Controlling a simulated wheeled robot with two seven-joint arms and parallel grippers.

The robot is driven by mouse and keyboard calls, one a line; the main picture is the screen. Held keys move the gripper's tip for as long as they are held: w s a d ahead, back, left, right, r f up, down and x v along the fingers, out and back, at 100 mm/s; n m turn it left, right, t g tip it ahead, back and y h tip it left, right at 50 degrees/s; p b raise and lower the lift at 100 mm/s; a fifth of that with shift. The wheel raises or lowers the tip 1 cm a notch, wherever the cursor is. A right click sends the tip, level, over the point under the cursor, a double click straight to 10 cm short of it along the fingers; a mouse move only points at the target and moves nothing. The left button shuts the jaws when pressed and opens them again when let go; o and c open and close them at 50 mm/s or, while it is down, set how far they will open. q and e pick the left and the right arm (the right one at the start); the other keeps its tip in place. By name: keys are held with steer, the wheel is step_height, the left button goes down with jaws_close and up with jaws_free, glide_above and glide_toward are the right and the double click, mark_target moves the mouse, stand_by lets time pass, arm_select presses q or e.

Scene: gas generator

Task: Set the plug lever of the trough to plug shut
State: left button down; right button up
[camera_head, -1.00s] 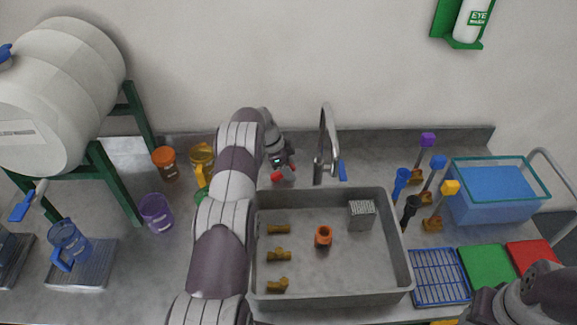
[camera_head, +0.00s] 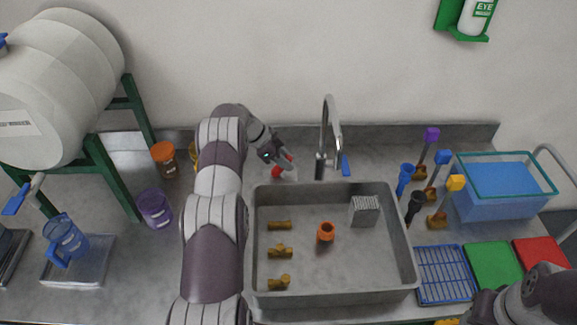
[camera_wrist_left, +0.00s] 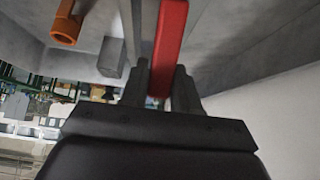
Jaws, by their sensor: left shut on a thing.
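The grey trough (camera_head: 408,262) stands on the counter in the middle of the head view. The red plug lever (camera_head: 277,172) is at its back left corner, partly hidden by my left gripper (camera_head: 284,164). In the left wrist view the lever is a red bar (camera_wrist_left: 169,45) running between the two fingers of my left gripper (camera_wrist_left: 160,88), which is shut on it. My right arm shows at the lower right, but its gripper is not in view.
A tap (camera_head: 329,135) with a blue handle (camera_head: 345,165) stands behind the trough. A purple cup (camera_head: 155,207) and an orange-lidded jar (camera_head: 164,158) stand left of my arm.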

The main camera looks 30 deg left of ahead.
mark_target(274, 168)
arm_select(q)
steer(key=a+t+h+b, duration=0.1)
steer(key=b, duration=0.1)
steer(key=s+a+t+h+b, duration=0.1)
steer(key=h+b, duration=0.1)
steer(key=b, duration=0.1)
steer(key=a+h+b, duration=0.1)
steer(key=b, duration=0.2)
steer(key=shift+s+r+t, duration=0.15)
steer(key=shift+s+t, duration=0.25)
steer(key=shift+s+a+r+t+h+b, duration=0.25)
steer(key=shift+a+r+t+h+b, duration=0.2)
steer(key=shift+h+b, duration=0.6)
steer(key=shift+f, duration=0.1)
steer(key=c, duration=0.9)
jaws_free()
